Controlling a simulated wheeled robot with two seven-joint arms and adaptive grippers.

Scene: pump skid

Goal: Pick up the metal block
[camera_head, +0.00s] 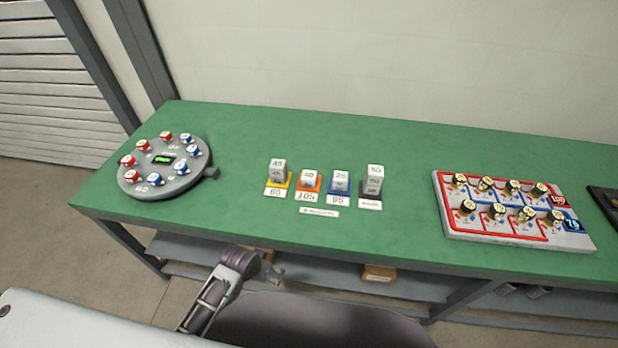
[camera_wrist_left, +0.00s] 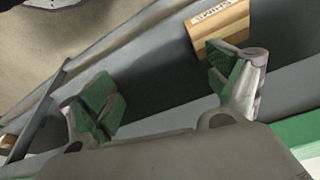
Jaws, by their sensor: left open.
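Several grey metal blocks with number labels stand upright in a row on the green table (camera_head: 400,160) in the head view. From left they are one on a yellow base (camera_head: 279,170), one on an orange base (camera_head: 309,178), one on a blue base (camera_head: 340,181) and a tall one on a dark base (camera_head: 375,180). My left gripper (camera_head: 276,271) is in front of the table's near edge, apart from the blocks. In the left wrist view its green-padded fingers (camera_wrist_left: 165,95) are spread with nothing between them. No metal block shows there. My right gripper is not in view.
A round grey dial panel (camera_head: 150,178) with red and blue knobs sits at the table's left. A white tray (camera_head: 460,228) with several black-and-gold pieces sits at right. Below is a grey shelf (camera_head: 330,280) with a cardboard box (camera_head: 378,273). The tabletop between panel and blocks is clear.

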